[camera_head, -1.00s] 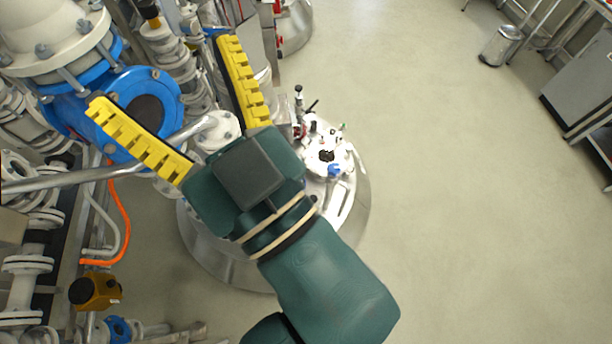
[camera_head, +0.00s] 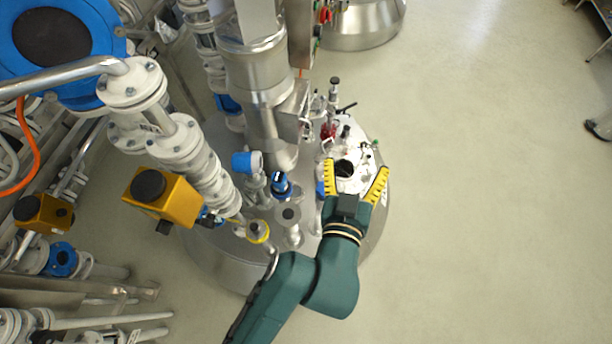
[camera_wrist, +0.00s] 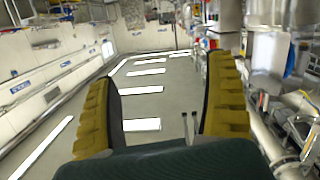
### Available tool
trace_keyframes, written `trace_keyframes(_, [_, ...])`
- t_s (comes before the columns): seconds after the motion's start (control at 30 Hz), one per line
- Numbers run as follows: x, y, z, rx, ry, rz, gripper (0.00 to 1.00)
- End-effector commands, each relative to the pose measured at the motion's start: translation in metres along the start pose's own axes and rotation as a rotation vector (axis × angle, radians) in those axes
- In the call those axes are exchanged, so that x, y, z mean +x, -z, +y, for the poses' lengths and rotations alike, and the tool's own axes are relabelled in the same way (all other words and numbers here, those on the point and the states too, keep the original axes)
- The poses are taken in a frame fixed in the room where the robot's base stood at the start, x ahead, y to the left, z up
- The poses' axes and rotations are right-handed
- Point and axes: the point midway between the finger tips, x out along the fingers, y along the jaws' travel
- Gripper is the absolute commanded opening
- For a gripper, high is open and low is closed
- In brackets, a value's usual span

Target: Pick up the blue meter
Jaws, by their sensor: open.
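Two small blue-capped instruments stand on the round steel vessel lid (camera_head: 225,245) in the head view. One has a blue head with a dark face (camera_head: 281,184). The other has a blue head with a pale face (camera_head: 247,162). I cannot tell which is the blue meter. My gripper (camera_head: 357,168) is open, with yellow ridged fingers, to the right of both and apart from them. In the picture it overlaps the white round fitting on the lid. In the wrist view my gripper (camera_wrist: 163,52) has nothing between its fingers but distant floor.
White flanged piping (camera_head: 180,150) and a yellow box-shaped actuator (camera_head: 160,195) stand left of the lid. A steel column (camera_head: 262,90) rises behind the instruments. Small valves and fittings (camera_head: 334,100) crowd the lid's back right. Open floor (camera_head: 490,200) lies to the right.

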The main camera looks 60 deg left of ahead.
Motion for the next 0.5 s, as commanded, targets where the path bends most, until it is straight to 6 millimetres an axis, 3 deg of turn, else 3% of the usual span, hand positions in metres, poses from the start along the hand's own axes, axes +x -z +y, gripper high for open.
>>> trace_keyframes(0.03, [0.012,-0.082,-0.046,0.003,0.096,-0.051,0.86])
trace_keyframes(0.1, [0.015,-0.148,-0.097,0.003,0.211,-0.1,0.86])
trace_keyframes(0.2, [0.007,-0.217,-0.152,0.004,0.334,-0.15,0.86])
trace_keyframes(0.3, [-0.003,-0.253,-0.182,0.006,0.402,-0.176,0.86])
trace_keyframes(0.4, [-0.004,-0.264,-0.194,0.005,0.429,-0.186,0.86])
trace_keyframes(0.5, [0.01,-0.264,-0.202,0.004,0.434,-0.185,0.86])
